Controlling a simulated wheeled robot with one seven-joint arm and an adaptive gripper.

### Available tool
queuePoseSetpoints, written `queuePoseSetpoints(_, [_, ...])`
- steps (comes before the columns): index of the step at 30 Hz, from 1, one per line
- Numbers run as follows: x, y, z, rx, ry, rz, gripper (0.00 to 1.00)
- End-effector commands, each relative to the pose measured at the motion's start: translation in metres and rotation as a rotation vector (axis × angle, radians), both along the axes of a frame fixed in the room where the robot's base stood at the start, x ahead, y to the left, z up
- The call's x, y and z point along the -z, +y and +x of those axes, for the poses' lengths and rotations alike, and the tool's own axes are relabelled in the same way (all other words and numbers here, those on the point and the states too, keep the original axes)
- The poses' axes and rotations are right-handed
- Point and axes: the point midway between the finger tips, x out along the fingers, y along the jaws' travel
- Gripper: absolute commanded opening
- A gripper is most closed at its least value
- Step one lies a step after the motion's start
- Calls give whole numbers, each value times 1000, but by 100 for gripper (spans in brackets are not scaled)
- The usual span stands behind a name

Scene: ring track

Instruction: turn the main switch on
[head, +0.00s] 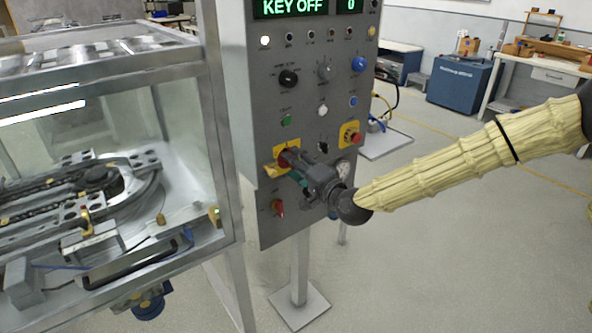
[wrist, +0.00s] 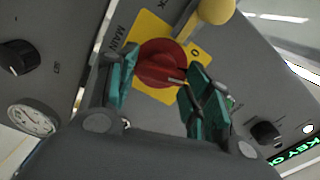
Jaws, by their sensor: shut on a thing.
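The main switch (wrist: 162,64) is a red rotary knob on a yellow plate marked "MAIN", seen large in the wrist view. A "0" is printed on the plate near the knob's right side. A pale mark shows on the knob. In the head view the yellow plate (head: 281,153) is at the left edge of the grey panel, with the knob largely hidden behind my gripper (head: 300,170). The teal fingers of my gripper (wrist: 160,76) are on either side of the knob in the wrist view, shut on it.
A glazed machine enclosure (head: 190,120) stands close on the left. Floor to the right is open.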

Motion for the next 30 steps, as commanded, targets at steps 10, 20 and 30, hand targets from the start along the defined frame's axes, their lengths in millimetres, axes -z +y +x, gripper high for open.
queuePoseSetpoints(10, [2, -2, 1, 5, 127, 177, 26])
queuePoseSetpoints(20, [1, -1, 1, 4, 172, 241, 26])
queuePoseSetpoints(30, [1, -2, 1, 4, 177, 245, 26])
